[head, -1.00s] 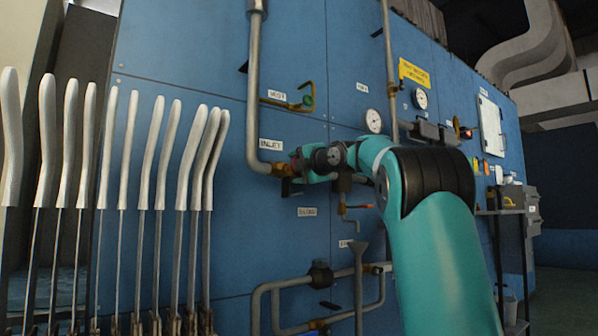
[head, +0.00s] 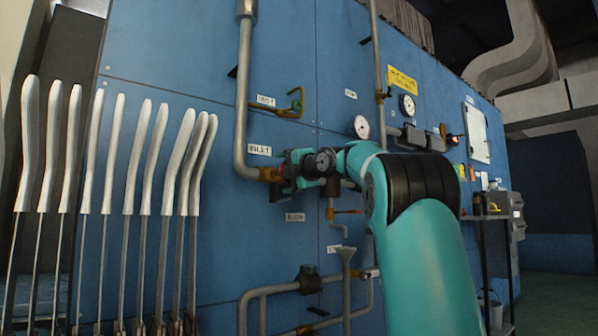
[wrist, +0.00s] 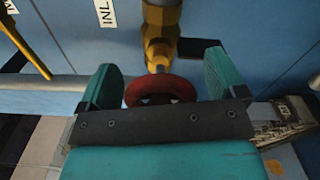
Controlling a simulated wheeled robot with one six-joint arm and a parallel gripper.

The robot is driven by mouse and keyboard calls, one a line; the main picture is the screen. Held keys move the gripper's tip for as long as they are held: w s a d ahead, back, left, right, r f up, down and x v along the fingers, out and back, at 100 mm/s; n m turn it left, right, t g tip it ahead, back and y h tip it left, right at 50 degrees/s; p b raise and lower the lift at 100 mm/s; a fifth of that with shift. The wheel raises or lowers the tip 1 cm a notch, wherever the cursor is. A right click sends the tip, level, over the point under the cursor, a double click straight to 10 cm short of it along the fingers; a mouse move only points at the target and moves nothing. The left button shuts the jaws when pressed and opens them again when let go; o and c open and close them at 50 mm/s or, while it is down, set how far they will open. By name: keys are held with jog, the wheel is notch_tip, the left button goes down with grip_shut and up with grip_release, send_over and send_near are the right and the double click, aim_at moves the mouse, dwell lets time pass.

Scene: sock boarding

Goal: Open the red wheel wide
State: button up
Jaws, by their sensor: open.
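The red wheel (wrist: 172,90) sits on the end of a brass valve (wrist: 160,45) on the blue wall, beside the INLET label (wrist: 105,13). In the wrist view my gripper (wrist: 160,75) is open, with one teal finger to the left of the wheel and one to the right. The near side of the wheel is hidden behind the gripper body. I cannot tell whether the fingers touch the rim. In the head view my gripper (head: 283,172) is at the brass inlet valve (head: 268,174), and my arm hides most of the wheel.
A grey pipe (head: 243,100) runs down to the valve. White sock boards (head: 120,150) stand in a row on the left. A pressure gauge (head: 361,127) and a pipe with an orange-handled tap (head: 345,211) are close to my arm. A grey shelf stand (head: 490,250) is on the right.

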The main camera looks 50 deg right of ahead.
jog(key=p+v, duration=0.1)
jog(key=v, duration=1.6)
jog(key=shift+p, duration=0.35)
jog(key=shift+f, duration=0.1)
jog(key=w+a+f+m+g+y+p, duration=0.25)
jog(key=w+a+f, duration=0.2)
jog(key=a, duration=0.45)
jog(key=w+a+f+m+g+y+p, duration=0.25)
jog(key=w+a+f+y, duration=0.2)
jog(key=a, duration=0.35)
jog(key=s+a+f+m+g+y+p, duration=0.1)
jog(key=a+f+m+g+y+p, duration=0.3)
jog(key=a, duration=0.7)
jog(key=s+a+f+m+g+h+p, duration=0.15)
jog(key=s+a+f+g, duration=0.25)
jog(key=s+a+f, duration=0.45)
jog(key=s+a+f+g+h+p, duration=0.1)
jog(key=s+a+f+g+p, duration=0.4)
jog(key=s, duration=0.6)
notch_tip(320, 180, up, 38)
jog(key=p, duration=3.5)
jog(key=shift+s+a+r+t, duration=0.15)
jog(key=shift+s+a+t, duration=0.15)
jog(key=shift+a, duration=0.15)
